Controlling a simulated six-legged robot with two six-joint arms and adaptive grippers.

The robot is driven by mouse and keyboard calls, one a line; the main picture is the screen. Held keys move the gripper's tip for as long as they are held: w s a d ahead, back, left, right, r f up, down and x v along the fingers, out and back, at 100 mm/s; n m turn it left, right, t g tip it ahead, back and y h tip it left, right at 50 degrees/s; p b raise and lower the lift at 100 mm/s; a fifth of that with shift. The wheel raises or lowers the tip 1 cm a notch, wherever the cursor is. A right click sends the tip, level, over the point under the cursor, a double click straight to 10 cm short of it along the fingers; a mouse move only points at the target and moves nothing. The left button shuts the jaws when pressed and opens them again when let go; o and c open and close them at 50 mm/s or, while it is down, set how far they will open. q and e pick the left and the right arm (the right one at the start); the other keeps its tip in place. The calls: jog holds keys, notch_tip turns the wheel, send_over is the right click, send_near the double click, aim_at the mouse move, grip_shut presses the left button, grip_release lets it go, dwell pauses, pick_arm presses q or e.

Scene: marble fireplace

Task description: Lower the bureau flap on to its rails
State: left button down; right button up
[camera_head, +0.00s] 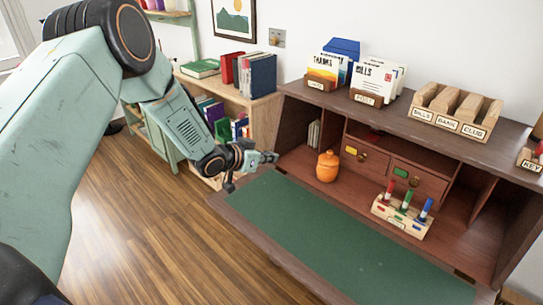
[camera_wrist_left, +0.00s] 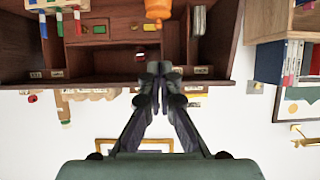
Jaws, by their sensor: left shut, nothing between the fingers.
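The bureau flap (camera_head: 335,239) is down in the head view, lying out flat in front of the bureau with its green writing surface facing up. The bureau (camera_head: 440,125) behind it is open, showing its drawers and pigeonholes; the rails under the flap are hidden. My left gripper (camera_head: 274,158) is shut and empty, above the flap's far left corner, beside the bureau's left side. In the left wrist view its fingers (camera_wrist_left: 159,68) are together, with the upside-down bureau (camera_wrist_left: 110,62) behind them. My right gripper is not in view.
An orange jar (camera_head: 327,167) and a pen stand (camera_head: 402,215) with coloured pens are inside the bureau. Letter holders and a wooden sorter (camera_head: 455,112) stand on its top. A bookshelf (camera_head: 262,115) is close on the left. Wooden floor (camera_head: 150,220) is clear in front.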

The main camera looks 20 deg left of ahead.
pick_arm(q)
jog(key=s+a+f+t+b, duration=0.25)
jog(key=s+f+b, duration=0.25)
jog(key=f+b, duration=0.25)
jog(key=t+h+b, duration=0.2)
jog(key=t+b, duration=0.2)
jog(key=b, duration=1)
send_over(244, 235)
jog(key=s+d, duration=0.2)
jog(key=s, duration=0.1)
notch_tip(244, 235, down, 12)
jog(key=f, duration=0.1)
jog(key=shift+a+f+b, duration=0.1)
jog(key=shift+f+b, duration=1.4)
jog(key=shift+f, duration=0.1)
jog(key=shift+r, duration=0.15)
